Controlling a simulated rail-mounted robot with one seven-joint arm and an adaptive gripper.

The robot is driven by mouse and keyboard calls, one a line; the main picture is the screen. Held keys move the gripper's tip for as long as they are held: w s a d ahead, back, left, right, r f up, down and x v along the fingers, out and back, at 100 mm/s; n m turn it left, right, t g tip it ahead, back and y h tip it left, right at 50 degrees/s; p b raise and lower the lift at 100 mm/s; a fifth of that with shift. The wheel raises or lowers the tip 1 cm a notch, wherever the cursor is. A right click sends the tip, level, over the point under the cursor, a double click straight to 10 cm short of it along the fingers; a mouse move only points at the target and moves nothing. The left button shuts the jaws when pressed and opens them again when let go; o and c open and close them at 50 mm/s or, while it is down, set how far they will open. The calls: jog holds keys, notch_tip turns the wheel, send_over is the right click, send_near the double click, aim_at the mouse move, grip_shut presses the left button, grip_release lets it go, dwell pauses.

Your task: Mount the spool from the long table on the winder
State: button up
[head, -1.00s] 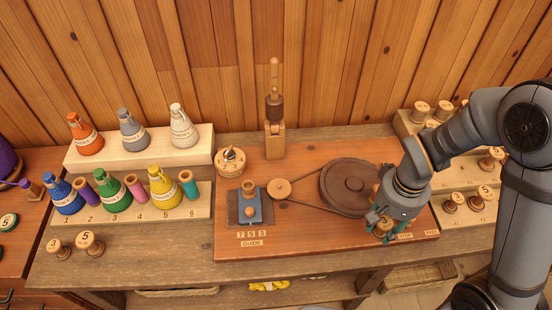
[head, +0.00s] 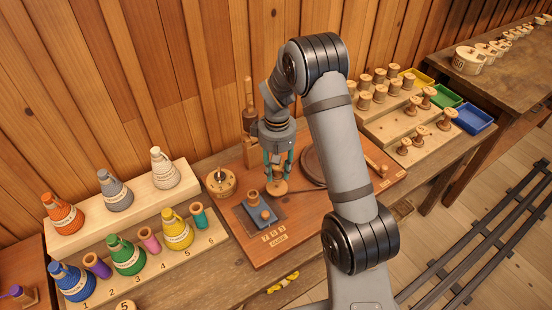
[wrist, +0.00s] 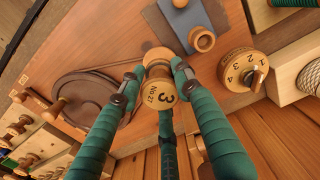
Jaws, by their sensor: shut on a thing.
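My gripper (head: 277,174) is over the red-brown winder board (head: 232,243), above the small round pulley between the guide and the large dark wheel. In the wrist view its teal fingers (wrist: 157,84) are shut around a wooden spool (wrist: 164,95), whose end is marked 3 and NO 23. A round wooden disc (wrist: 157,57) shows just beyond the spool; I cannot tell whether it is the spool's far flange or the pulley, or whether they touch. The blue guide block (head: 257,211) sits beside it. The large wheel (wrist: 82,95) is partly behind my arm in the head view.
A numbered dial (wrist: 243,70) and an upright wooden post (head: 249,125) stand near the board's back. Cones of thread (head: 178,232) stand on pale stands at left. Stepped racks of spools (head: 415,142) and coloured bins (head: 473,118) are at right.

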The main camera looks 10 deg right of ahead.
aim_at(277, 185)
jog(key=shift+w+d+r+n, duration=0.1)
jog(key=shift+w+d+n, duration=0.05)
jog(key=shift+w, duration=0.25)
jog(key=shift+w+d+n, duration=0.1)
jog(key=shift+w+n, duration=0.05)
jog(key=shift+w, duration=0.25)
jog(key=shift+f+b, duration=2.05)
jog(key=shift+f, duration=0.7)
jog(key=shift+f, duration=0.25)
jog(key=shift+f+b, duration=0.65)
jog(key=shift+b, duration=0.35)
jog(key=o, duration=0.7)
jog(key=shift+r, duration=0.2)
